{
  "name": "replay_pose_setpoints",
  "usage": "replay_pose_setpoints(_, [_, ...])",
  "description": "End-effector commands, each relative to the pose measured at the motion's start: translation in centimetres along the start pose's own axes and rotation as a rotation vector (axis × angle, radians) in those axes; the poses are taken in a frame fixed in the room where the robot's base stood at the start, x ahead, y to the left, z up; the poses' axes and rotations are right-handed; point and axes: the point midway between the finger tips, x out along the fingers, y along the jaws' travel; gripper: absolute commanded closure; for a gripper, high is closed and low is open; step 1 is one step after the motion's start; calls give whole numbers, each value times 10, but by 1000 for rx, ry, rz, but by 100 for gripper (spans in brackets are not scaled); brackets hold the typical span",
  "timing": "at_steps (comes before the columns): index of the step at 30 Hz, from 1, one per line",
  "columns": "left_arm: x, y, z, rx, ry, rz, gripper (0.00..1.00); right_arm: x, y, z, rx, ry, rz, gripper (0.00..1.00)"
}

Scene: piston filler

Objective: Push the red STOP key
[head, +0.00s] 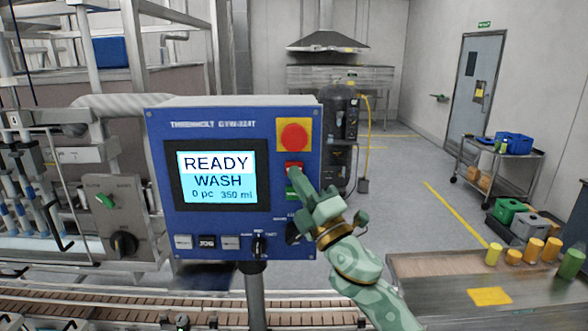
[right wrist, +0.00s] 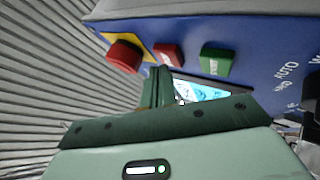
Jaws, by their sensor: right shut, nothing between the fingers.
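The red STOP key (head: 294,168) is a small rectangular key on the blue control panel (head: 225,226), below a large red mushroom button on a yellow plate. In the right wrist view the red key (right wrist: 168,53) stands between the mushroom button and the green key. My right gripper (head: 299,180) is shut and empty, in front of the panel's right side at the keys. In the right wrist view its fingertips (right wrist: 156,74) are close to the red key's lower edge; contact cannot be told. My left gripper is not in view.
The red mushroom button (head: 294,135) sits just above the STOP key. The green key (head: 292,187) is just below it, partly covered by my fingers. The lit screen (head: 217,177) reads READY WASH. A conveyor (head: 90,305) runs below; a metal table (head: 440,270) stands at right.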

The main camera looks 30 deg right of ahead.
Motion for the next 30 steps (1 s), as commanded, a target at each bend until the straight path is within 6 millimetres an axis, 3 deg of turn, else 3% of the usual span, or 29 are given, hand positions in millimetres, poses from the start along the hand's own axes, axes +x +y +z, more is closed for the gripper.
replay_pose_setpoints(14, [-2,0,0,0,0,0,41,-6,4,-4,1,0,0,100])
replay_pose_setpoints(30, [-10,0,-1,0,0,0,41,-38,28,-28,2,0,-1,100])
